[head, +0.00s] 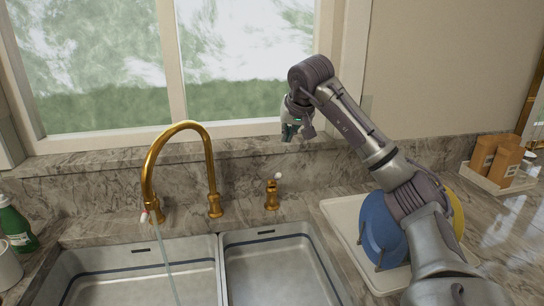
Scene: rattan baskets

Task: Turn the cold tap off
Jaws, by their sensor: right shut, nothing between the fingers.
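A brass faucet (208,165) with a tall arched spout stands behind the sink, and a thin stream of water (167,258) falls from it into the left basin. A small brass tap (272,195) with a white-tipped lever stands to the right of the faucet. Another small handle with white and red parts (146,216) shows by the spout's left end, partly hidden. Which one is the cold tap is not clearly marked. My right gripper (290,132) is shut and empty, in front of the window ledge and above the right-hand brass tap, apart from it. My left gripper is out of view.
The sink has a left basin (115,280) and a right basin (275,272). A drying tray (342,214) with blue and yellow plates (382,228) lies under my right arm. A green bottle (15,226) stands at left; a tray with brown boxes (505,165) stands at right.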

